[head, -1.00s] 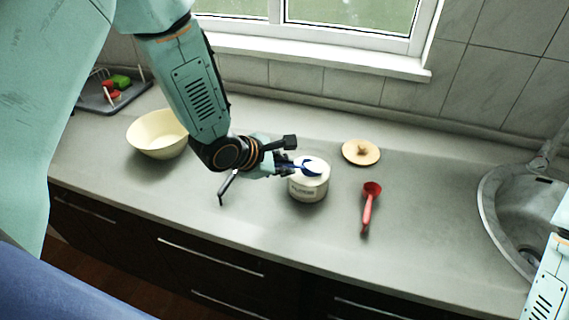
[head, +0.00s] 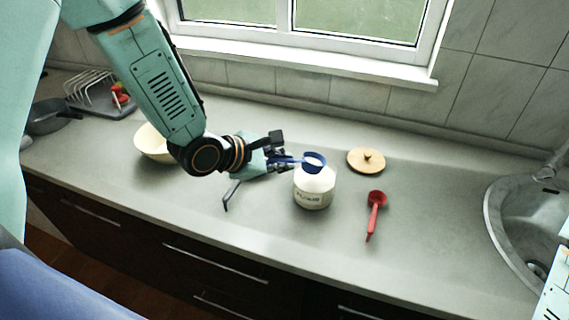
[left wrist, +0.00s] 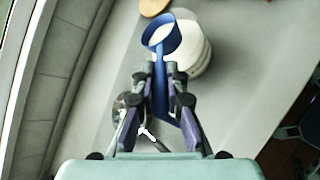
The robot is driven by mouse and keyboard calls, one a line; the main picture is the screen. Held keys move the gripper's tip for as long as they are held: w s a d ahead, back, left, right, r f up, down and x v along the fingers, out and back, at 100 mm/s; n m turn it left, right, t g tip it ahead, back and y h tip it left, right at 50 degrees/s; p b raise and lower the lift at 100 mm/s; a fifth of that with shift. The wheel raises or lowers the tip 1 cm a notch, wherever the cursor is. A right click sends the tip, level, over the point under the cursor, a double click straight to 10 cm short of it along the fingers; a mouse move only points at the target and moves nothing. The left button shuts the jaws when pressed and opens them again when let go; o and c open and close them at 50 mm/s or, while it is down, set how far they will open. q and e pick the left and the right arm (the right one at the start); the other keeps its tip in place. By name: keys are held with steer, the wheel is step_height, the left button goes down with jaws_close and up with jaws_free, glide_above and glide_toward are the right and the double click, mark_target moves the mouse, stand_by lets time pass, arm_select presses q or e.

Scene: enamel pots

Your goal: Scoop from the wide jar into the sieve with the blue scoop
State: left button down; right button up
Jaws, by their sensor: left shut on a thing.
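My left gripper (head: 268,162) is shut on the handle of the blue scoop (head: 315,168), which also shows in the left wrist view (left wrist: 162,32). The scoop is roughly level, with white material in its bowl. Its bowl is just above the back of the wide jar's mouth. The wide jar (head: 313,192) is cream-white with dark lettering and stands open and upright on the counter. In the left wrist view the jar (left wrist: 195,55) is partly hidden behind the scoop. I cannot make out a sieve. My right gripper is out of view.
A cream bowl (head: 150,146) stands behind my left arm, partly hidden. A wooden lid (head: 366,160) and a red scoop (head: 375,214) lie right of the jar. A dark pan (head: 46,118) and dish rack (head: 95,92) are far left. The sink (head: 525,220) is at right.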

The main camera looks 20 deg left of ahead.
arm_select(q)
steer(key=shift+s+a+r+t+h, duration=0.15)
steer(key=shift+r+t+h, duration=0.15)
steer(key=shift+r, duration=0.3)
steer(key=shift+a+r+t+h, duration=0.1)
steer(key=shift+r+t+h, duration=0.1)
steer(key=shift+r+t, duration=0.3)
steer(key=shift+s+r+t+h, duration=0.1)
steer(key=shift+r+t+h, duration=0.35)
steer(key=shift+r, duration=0.35)
steer(key=shift+s+f, duration=0.15)
steer(key=shift+f, duration=0.1)
steer(key=s+f+m+g+h+b, duration=0.1)
steer(key=s+f+b, duration=0.2)
steer(key=f+b, duration=0.1)
steer(key=s+d+f+m+g+h+b, duration=0.1)
steer(key=s+f+m+b, duration=0.1)
steer(key=s+f+b, duration=0.1)
steer(key=s+f+m+g+h+b, duration=0.1)
steer(key=s+f+g+h+b, duration=0.1)
steer(key=s+f+b, duration=0.2)
steer(key=shift+s+d+f+m+b, duration=0.1)
steer(key=shift+d+f+m+b, duration=0.1)
steer(key=shift+f+b, duration=0.35)
steer(key=shift+d+f+m+b, duration=0.15)
steer(key=shift+f+m+b, duration=0.05)
steer(key=shift+f, duration=0.55)
steer(key=shift+w+a+f+b, duration=0.2)
steer(key=shift+a+f+b, duration=0.2)
steer(key=shift+b, duration=0.3)
